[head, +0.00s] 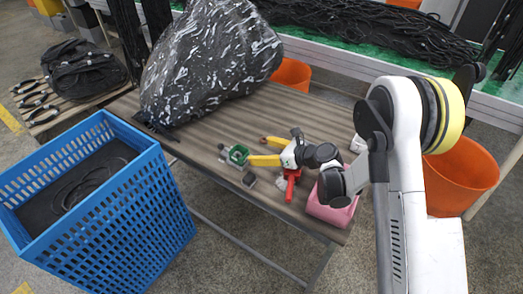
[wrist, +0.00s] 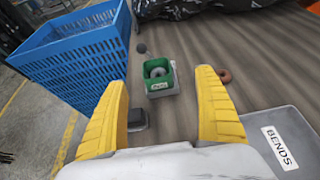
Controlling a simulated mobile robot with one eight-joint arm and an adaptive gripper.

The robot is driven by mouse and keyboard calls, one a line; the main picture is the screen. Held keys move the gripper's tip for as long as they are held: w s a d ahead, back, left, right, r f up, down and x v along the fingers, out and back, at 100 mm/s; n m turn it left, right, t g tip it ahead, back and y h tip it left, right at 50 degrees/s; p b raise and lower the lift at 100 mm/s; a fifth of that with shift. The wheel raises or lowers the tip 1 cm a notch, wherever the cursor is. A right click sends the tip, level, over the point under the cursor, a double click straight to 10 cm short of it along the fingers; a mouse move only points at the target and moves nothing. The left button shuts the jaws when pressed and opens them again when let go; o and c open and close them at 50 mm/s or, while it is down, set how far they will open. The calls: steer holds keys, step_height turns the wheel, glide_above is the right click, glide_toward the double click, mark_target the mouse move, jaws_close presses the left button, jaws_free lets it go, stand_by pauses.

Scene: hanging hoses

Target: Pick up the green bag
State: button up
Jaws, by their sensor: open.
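No clear green bag shows; the green thing in view is a small open-topped green box (head: 238,154) on the brown table. In the wrist view the green box (wrist: 160,70) has a white label on its near side and a grey round piece inside. My gripper (head: 257,150) has yellow fingers, open and empty. In the wrist view the fingers of my gripper (wrist: 162,82) stand left and right of the green box, which lies ahead between their tips. No contact with it shows.
A dark block (wrist: 137,119) lies by the left finger, a brown ring (wrist: 225,75) by the right tip. A grey tray (wrist: 294,158) labelled BENDS is at right. A big black speckled bundle (head: 210,60) covers the table's back. A blue crate (head: 150,205) stands left.

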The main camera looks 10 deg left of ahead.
mark_target(233, 151)
steer(key=shift+a+f, duration=0.2)
steer(key=shift+f, duration=0.3)
steer(key=shift+a+f, duration=0.2)
steer(key=shift+f, duration=0.3)
steer(key=b+x, duration=0.1)
steer(key=x, duration=0.3)
steer(key=shift+s+a+b, duration=0.1)
steer(key=shift+a+b, duration=0.05)
steer(key=shift+b, duration=0.15)
steer(key=b+x, duration=0.2)
steer(key=x, duration=0.3)
steer(key=shift+a+b, duration=0.3)
steer(key=shift+a, duration=0.05)
steer(key=c, duration=1.2)
